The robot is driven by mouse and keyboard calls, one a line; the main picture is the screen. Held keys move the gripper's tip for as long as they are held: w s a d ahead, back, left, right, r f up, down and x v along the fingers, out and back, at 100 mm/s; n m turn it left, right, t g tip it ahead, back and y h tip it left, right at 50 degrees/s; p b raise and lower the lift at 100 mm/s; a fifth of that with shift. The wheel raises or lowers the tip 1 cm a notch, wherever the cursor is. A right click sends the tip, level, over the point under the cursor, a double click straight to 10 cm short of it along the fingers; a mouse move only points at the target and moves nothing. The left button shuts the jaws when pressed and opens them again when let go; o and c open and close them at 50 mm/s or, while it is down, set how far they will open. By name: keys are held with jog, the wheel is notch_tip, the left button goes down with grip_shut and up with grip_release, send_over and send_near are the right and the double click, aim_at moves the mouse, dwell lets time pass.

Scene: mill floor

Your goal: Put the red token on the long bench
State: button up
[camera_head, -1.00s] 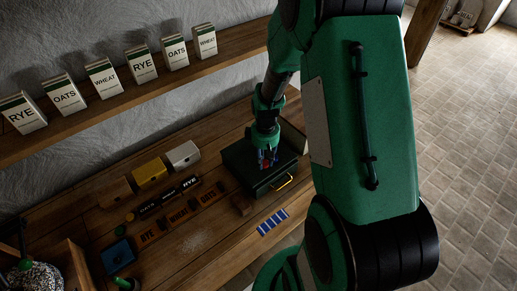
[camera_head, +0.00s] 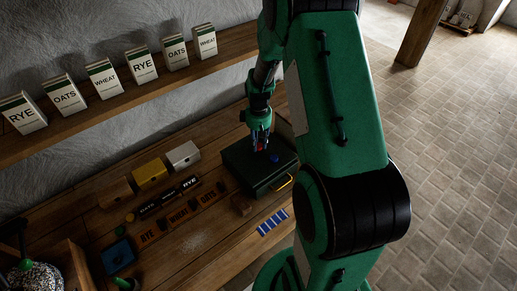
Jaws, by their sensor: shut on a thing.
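My gripper (camera_head: 261,147) hangs above the dark green box on the long bench. It is shut on a small red thing (camera_head: 262,144), which looks like the red token and is mostly hidden by the fingers. A round blue token (camera_head: 274,158) lies on top of the green box, just right of and below the fingertips. The long wooden bench (camera_head: 185,240) runs along the wall beneath the shelf.
The green box (camera_head: 248,176) has a brass handle. Left of it are label strips (camera_head: 178,216), yellow (camera_head: 150,173) and silver (camera_head: 183,155) boxes and a blue box (camera_head: 118,256). Blue cards (camera_head: 272,222) lie near the front edge. Bare wood shows between them.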

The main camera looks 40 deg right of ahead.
aim_at(258, 145)
jog(key=shift+f, duration=1.75)
jog(key=shift+f, duration=0.15)
jog(key=o, duration=0.8)
notch_tip(258, 145, up, 12)
jog(key=shift+r, duration=0.15)
